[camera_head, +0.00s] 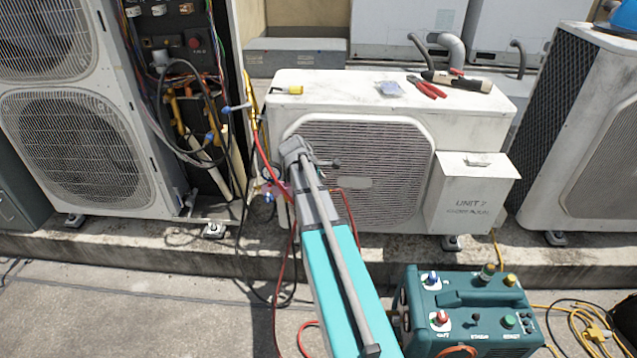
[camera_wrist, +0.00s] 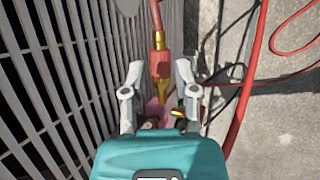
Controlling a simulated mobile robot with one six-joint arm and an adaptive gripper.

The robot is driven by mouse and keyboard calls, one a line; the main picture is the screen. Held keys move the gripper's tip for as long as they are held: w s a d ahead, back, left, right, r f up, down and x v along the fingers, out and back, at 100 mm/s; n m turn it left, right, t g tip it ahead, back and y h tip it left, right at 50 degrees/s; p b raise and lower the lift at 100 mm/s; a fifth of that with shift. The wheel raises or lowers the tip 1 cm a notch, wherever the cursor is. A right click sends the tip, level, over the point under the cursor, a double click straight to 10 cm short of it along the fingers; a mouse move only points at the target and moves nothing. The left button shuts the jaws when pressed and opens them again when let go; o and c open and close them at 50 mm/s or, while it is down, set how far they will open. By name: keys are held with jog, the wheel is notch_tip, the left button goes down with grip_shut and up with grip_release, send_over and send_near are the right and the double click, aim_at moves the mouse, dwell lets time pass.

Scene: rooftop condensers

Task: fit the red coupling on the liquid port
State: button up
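The red coupling (camera_wrist: 160,65) is in the wrist view, on the end of a red hose, with a brass tip pointing toward my gripper's palm. My gripper (camera_wrist: 159,72) has its two grey fingers apart, one on each side of the coupling. A gap shows between each finger and the coupling. Small brass and red fittings (camera_wrist: 178,114) show just beyond the palm, partly hidden; I cannot tell whether one is the liquid port. In the head view my arm covers the left front of the Unit 7 condenser (camera_head: 465,98), and my fingers cannot be made out.
The condenser's slatted grille (camera_wrist: 60,80) is close on the left in the wrist view. Red hose loops (camera_wrist: 246,90) hang at the right. A teal machine (camera_head: 470,310) stands on the ground at the front. Red pliers (camera_head: 427,88) lie on the condenser. Concrete at the front left is mostly clear.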

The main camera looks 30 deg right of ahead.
jog(key=shift+b+x, duration=2.45)
jog(key=shift+x, duration=0.75)
grip_shut()
